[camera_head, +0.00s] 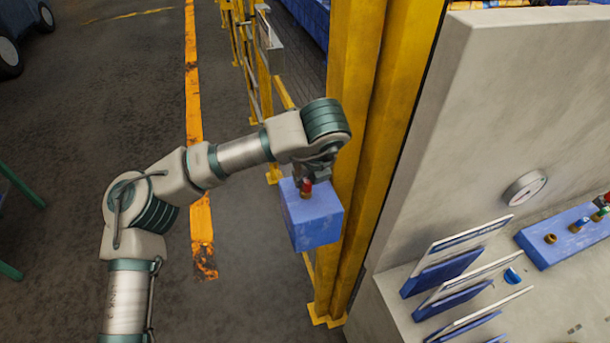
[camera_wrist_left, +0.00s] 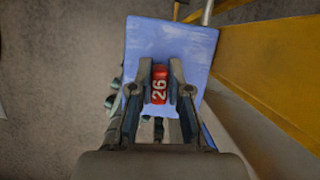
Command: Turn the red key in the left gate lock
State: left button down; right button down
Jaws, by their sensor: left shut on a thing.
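The red key (camera_head: 306,187) stands on top of the blue lock box (camera_head: 315,222), which is mounted on the yellow gate post (camera_head: 350,150). In the left wrist view the red key (camera_wrist_left: 160,88) carries a white "26" and sits between the two fingers. My left gripper (camera_head: 310,178) reaches over the box from the left and is shut on the key. It also shows in the left wrist view (camera_wrist_left: 160,92), above the blue lock box (camera_wrist_left: 178,45). The fingers hide the lower part of the key and the keyhole. My right gripper is not in view.
A grey console (camera_head: 500,110) with a round gauge (camera_head: 525,187) stands right of the post. Blue holders with white cards (camera_head: 445,268) and a blue block (camera_head: 565,238) with small fittings sit on its ledge. Yellow fencing (camera_head: 262,90) runs behind. Floor left of the orange line (camera_head: 197,130) is largely clear.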

pick_arm(q)
jog(key=shift+f, duration=0.1)
jog(key=c, duration=1)
grip_release()
jog(key=shift+c, duration=0.2)
